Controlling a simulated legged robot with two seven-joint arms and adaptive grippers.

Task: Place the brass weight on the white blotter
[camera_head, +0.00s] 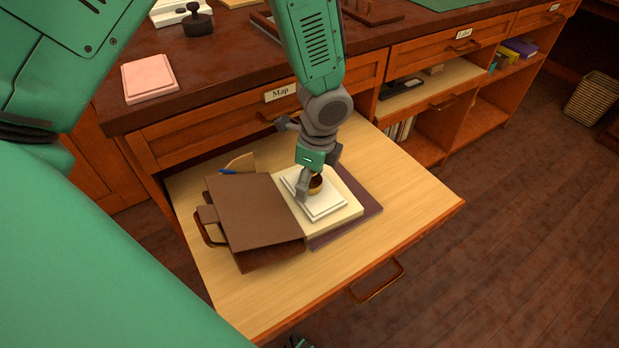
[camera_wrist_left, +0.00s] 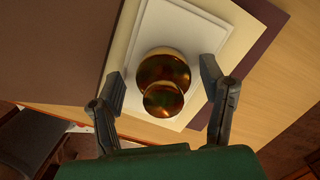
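The brass weight (camera_wrist_left: 163,80) is a round, shiny knobbed piece. It stands on the white blotter (camera_wrist_left: 205,30), with the rim visible around it. In the head view the brass weight (camera_head: 316,184) is partly hidden by my left gripper (camera_head: 310,187), and the white blotter (camera_head: 322,210) lies on a cream block. My left gripper reaches down from above. In the left wrist view its two fingers (camera_wrist_left: 163,95) are spread on either side of the weight, with a gap at each side. My right gripper cannot be made out.
The blotter's cream block (camera_head: 345,220) sits on a dark flat item (camera_head: 370,205) in the open drawer (camera_head: 410,205). A brown case (camera_head: 250,215) stands close on the left. A pink blotter (camera_head: 149,78) and a black-knobbed item (camera_head: 198,22) are on the desktop. The drawer's right side is bare.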

